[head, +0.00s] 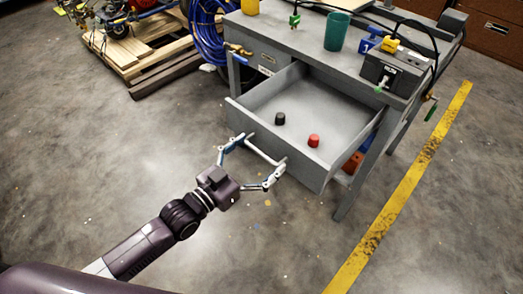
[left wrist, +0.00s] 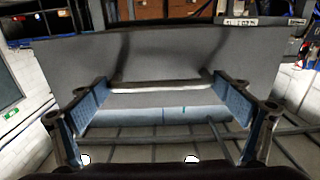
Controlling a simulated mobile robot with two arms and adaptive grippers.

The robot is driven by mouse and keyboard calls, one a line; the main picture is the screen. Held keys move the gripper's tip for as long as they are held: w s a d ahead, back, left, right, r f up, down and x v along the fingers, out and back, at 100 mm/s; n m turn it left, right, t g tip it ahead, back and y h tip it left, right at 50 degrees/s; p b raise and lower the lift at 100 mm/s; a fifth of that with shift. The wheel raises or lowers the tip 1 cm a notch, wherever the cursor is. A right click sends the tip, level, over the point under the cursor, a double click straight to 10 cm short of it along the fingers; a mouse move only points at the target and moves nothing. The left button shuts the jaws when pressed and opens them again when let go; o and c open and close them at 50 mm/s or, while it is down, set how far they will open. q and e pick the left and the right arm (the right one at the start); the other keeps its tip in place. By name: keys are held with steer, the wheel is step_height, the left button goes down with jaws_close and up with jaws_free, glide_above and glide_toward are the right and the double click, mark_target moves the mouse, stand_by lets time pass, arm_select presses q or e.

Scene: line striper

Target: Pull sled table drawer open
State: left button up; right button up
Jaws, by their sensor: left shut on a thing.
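The grey sled table (head: 300,38) stands at upper right in the head view. Its drawer (head: 246,119) is pulled far out, with its inside in plain view. A black knob-like piece (head: 280,119) and a red one (head: 313,140) are on the drawer floor. The pale bar handle (head: 263,153) is on the drawer front. The left wrist view also shows the handle (left wrist: 160,86) between the fingers, against the drawer front (left wrist: 150,52). My right gripper is not in view.
A green cup (head: 336,31) and a grey clamp device (head: 393,68) are on the tabletop. A wooden pallet (head: 135,48) and blue hose (head: 207,35) lie at upper left. A yellow floor line (head: 405,185) runs at right. The floor around my left arm is clear.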

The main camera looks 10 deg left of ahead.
arm_select(q)
steer(key=shift+d, duration=0.1)
steer(key=o, duration=1.4)
steer(key=shift+s+a, duration=0.2)
steer(key=shift+s, duration=0.05)
steer(key=v, duration=1.1)
steer(key=shift+s+a, duration=0.1)
steer(key=shift+s, duration=0.1)
